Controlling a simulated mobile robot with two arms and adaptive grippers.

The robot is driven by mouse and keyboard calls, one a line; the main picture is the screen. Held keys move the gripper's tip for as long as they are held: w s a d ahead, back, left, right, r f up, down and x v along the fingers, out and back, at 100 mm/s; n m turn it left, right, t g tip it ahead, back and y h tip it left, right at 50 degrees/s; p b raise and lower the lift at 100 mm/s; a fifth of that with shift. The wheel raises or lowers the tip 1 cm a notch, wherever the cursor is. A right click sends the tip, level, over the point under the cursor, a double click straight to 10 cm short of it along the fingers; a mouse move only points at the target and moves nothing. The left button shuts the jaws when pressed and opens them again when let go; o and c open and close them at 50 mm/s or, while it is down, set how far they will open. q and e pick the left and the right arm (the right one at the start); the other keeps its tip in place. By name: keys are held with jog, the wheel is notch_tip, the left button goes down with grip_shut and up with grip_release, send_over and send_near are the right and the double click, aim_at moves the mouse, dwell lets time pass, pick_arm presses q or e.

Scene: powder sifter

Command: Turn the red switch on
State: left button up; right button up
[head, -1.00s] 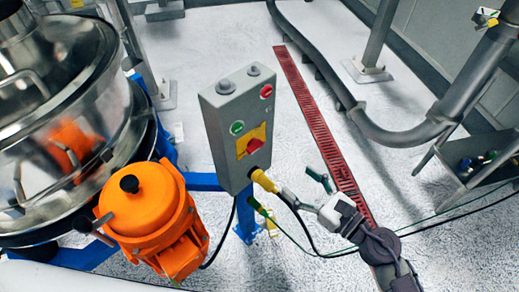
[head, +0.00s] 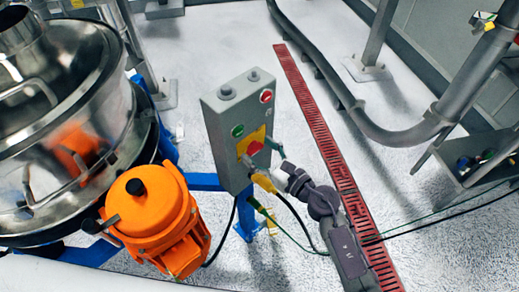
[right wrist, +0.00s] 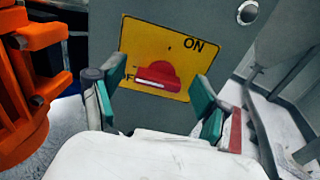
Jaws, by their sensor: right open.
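The red switch (head: 254,147) sits on a yellow plate on the front of a grey control box (head: 222,140). In the right wrist view the red switch (right wrist: 159,75) is a knob with a pale bar lying roughly level, and the yellow plate (right wrist: 150,50) reads "ON" at its upper right, with part of "OFF" at its lower left. My right gripper (head: 263,160) is in front of the box. In the right wrist view its green-padded fingers (right wrist: 158,92) stand wide apart, either side of the switch, with nothing between them gripped. My left gripper is not in view.
An orange motor (head: 150,210) and the steel sifter (head: 60,110) stand to the left. A yellow cable plug (head: 263,183) is below the switch. Open floor lies right of the box.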

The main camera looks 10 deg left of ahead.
jog(key=c, duration=1.2)
jog(key=shift+o, duration=0.2)
jog(key=shift+m, duration=0.3)
jog(key=m+p, duration=0.2)
jog(key=m, duration=0.1)
jog(key=shift+w+d+r+m, duration=0.1)
jog(key=shift+d+m, duration=0.05)
jog(key=shift+m, duration=0.15)
jog(key=m+p, duration=0.2)
jog(key=m, duration=0.2)
jog(key=shift+m, duration=0.3)
jog(key=m+p, duration=0.1)
jog(key=m, duration=0.3)
jog(key=shift+w+d+m+p, duration=0.15)
jog(key=shift+m+p, duration=0.15)
jog(key=shift+p, duration=0.05)
jog(key=shift+f+m+p, duration=0.15)
jog(key=shift+m+p, duration=0.2)
jog(key=shift+m, duration=0.8)
jog(key=shift+f+m+p, duration=0.15)
jog(key=shift+m+p, duration=0.15)
jog(key=shift+m, duration=0.85)
